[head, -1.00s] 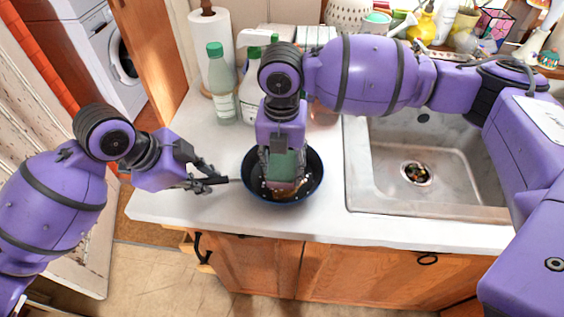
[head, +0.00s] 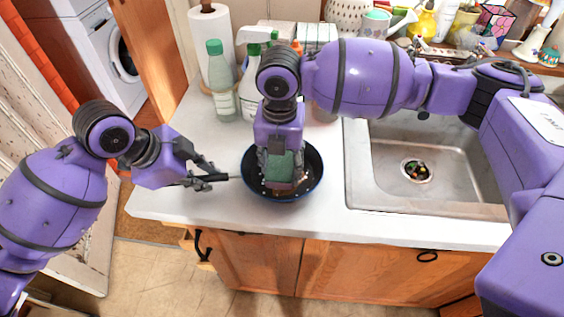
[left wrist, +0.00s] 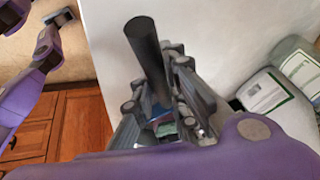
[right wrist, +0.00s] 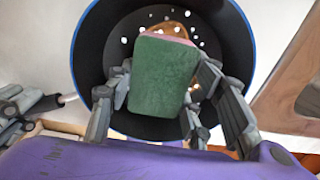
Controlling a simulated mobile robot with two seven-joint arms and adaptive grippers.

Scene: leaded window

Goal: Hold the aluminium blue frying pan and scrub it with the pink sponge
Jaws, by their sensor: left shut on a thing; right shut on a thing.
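The dark pan (head: 313,165) with a blue rim sits on the white counter left of the sink. Its dark handle points left, and it also shows in the left wrist view (left wrist: 147,50). My left gripper (head: 212,180) is shut on the handle. My right gripper (head: 279,165) points down into the pan, shut on the sponge (right wrist: 163,75). The sponge has a green upper layer and a pink edge. White specks and a brown patch (right wrist: 168,28) show on the pan bottom beside the sponge. The sponge's underside is hidden.
A sink (head: 375,182) is to the right. A green-capped bottle (head: 221,85), a spray bottle (head: 250,85) and a paper towel roll (head: 210,40) stand behind the pan. The counter's front edge is just in front of the pan.

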